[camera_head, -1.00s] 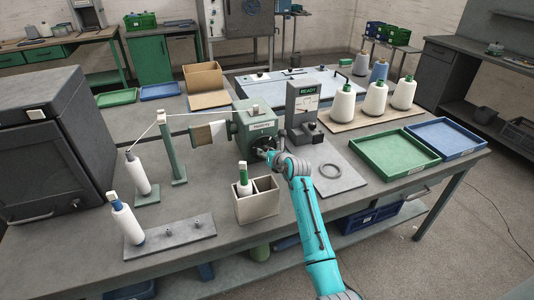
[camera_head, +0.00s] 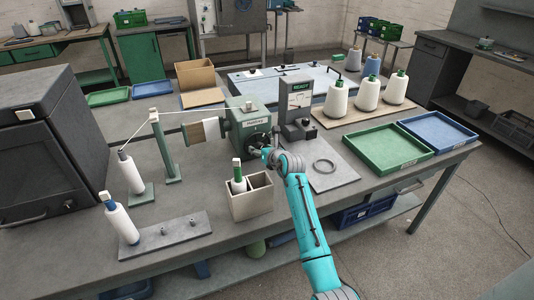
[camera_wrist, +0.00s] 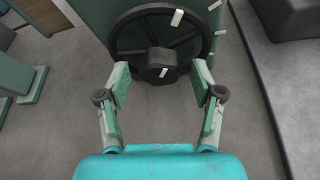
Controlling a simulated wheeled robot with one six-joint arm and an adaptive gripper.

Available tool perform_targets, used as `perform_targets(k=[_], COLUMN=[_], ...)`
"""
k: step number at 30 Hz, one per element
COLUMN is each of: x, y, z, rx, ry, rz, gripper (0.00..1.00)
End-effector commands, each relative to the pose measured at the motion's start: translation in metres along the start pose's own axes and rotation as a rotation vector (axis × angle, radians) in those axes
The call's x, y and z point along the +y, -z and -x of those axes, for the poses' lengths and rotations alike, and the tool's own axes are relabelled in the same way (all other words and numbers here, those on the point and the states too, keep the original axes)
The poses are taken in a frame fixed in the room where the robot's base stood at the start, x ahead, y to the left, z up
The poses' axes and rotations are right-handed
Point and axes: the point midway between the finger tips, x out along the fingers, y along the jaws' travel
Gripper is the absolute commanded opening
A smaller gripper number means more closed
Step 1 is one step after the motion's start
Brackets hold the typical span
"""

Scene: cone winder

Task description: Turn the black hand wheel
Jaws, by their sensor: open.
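The black hand wheel (camera_wrist: 193,48) is on the face of the green winder housing, in the upper middle of the wrist view. It has a rim, spokes and a dark hub (camera_wrist: 157,66) with a pale mark. White marks show on and around the rim. My gripper (camera_wrist: 163,84) is open, with one finger on each side of the hub and nothing seen between them. I cannot tell whether the fingers touch the wheel. In the head view my gripper (camera_head: 266,152) is at the front of the green winder (camera_head: 247,122), and the wheel is mostly hidden behind it.
A beige divided box (camera_head: 250,204) with a small cone stands left of my arm. A gauge stand labelled READY (camera_head: 296,105) and a grey plate with a ring (camera_head: 324,166) are to the right. A green tray (camera_head: 388,148) lies further right.

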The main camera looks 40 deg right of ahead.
Motion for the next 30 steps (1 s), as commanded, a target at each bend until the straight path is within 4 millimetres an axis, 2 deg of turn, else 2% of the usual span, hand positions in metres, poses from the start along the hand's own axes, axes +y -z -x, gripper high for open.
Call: perform_targets(k=[5, 12, 18, 23, 30], x=[0.0, -0.001, 0.0, 0.0, 0.0], y=[0.001, 0.001, 0.001, 0.001, 0.001], z=[0.026, 0.073, 0.102, 0.112, 0.114], rx=[-0.002, -0.001, 0.0, 0.0, 0.001], ry=[0.001, 0.002, 0.001, 0.001, 0.001], rz=[0.0, -0.001, -0.001, -0.001, 0.0], gripper=[0.67, 0.67, 0.67, 0.67, 0.67])
